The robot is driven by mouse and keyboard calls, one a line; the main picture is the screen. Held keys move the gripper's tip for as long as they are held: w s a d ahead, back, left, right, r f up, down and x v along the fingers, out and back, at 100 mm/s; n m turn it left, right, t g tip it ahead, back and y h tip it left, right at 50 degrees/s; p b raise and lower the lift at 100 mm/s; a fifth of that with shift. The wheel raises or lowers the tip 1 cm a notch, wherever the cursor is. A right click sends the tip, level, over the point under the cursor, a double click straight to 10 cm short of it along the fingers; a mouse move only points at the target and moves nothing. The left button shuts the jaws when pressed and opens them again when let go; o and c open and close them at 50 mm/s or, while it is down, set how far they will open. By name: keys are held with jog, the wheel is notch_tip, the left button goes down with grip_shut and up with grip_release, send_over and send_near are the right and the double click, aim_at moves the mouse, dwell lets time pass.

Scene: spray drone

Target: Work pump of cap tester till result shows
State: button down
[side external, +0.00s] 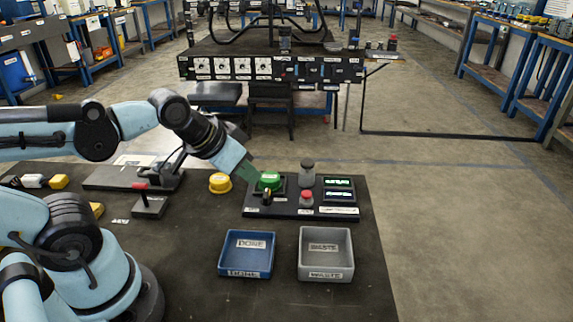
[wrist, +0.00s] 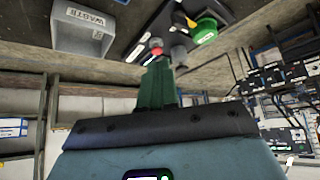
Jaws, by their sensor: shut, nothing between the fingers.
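The cap tester (side external: 285,211) is a dark panel on the bench. It carries a round green cap-like part (side external: 269,180), a red knob (side external: 306,197), a grey upright cylinder (side external: 307,175) and two small lit displays (side external: 339,189), too small to read. Which part is the pump I cannot tell. My gripper (side external: 255,180) has green fingers, shut and empty, tilted down beside the green part; contact is unclear. In the wrist view my fingers (wrist: 158,66) overlap the view of the red knob (wrist: 156,43), with the green part (wrist: 204,32) to the right.
A blue DONE tray (side external: 233,263) and a grey WASTE tray (side external: 325,272) stand in front of the tester, seemingly empty. A yellow round part (side external: 220,182) lies left of the tester. A small stand with a red lever (side external: 149,204) is further left. Bare bench lies right of the trays.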

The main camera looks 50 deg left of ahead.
notch_tip(320, 180, up, 8)
jog(key=m+g, duration=0.7)
jog(key=m, duration=0.2)
send_over(308, 163)
jog(key=shift+r, duration=0.2)
notch_tip(308, 163, down, 14)
jog(key=shift+f, duration=0.1)
dwell(0.5)
